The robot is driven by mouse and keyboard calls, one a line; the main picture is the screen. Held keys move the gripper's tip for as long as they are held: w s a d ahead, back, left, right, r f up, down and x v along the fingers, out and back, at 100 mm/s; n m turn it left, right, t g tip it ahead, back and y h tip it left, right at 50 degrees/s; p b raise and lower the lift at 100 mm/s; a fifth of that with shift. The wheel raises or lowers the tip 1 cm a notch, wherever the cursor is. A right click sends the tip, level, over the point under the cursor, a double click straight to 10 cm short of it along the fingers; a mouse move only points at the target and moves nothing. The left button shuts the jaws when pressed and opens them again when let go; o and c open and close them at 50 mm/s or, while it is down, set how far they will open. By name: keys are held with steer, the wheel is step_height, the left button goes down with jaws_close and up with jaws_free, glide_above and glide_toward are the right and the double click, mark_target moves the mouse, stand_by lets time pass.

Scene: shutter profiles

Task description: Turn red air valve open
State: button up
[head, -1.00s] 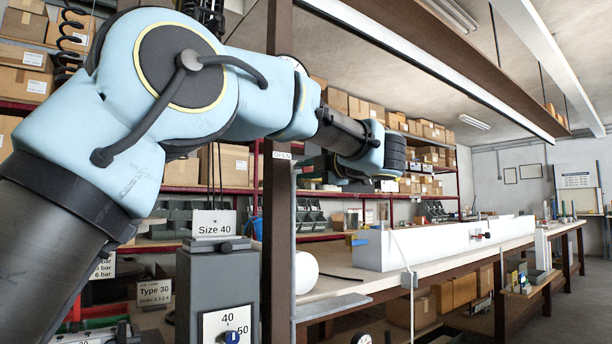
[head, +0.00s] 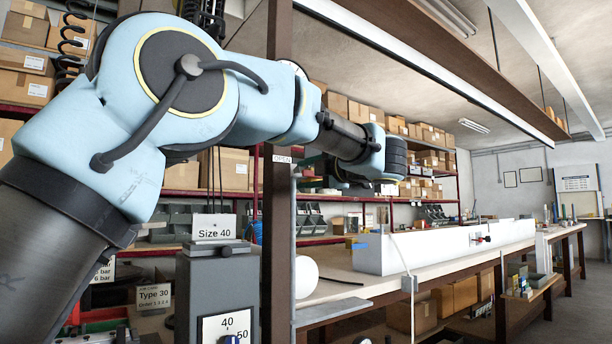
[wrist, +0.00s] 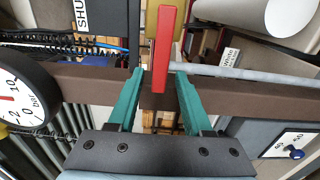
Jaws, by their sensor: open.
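The red valve handle (wrist: 162,42) shows in the wrist view as a flat upright bar at top centre. A yellow part shows behind its upper end. My gripper (wrist: 158,75) is open, with its two green fingers one on each side of the handle's lower end. Gaps show between the fingers and the handle, and I cannot tell whether either one touches it. A sign reading "SHU" (wrist: 82,16) is cut off at the upper left. In the head view an "OPEN" sign (head: 282,159) is on the brown post; the handle and fingertips cannot be made out there.
A round pressure gauge (wrist: 18,100) is at the left of the wrist view. A grey pipe (wrist: 225,72) runs right from behind the handle. A blue-knobbed dial (wrist: 294,152) is lower right.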

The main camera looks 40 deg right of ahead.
steer(key=s, duration=1)
steer(key=shift+s+a+b, duration=0.3)
steer(key=shift+b, duration=0.1)
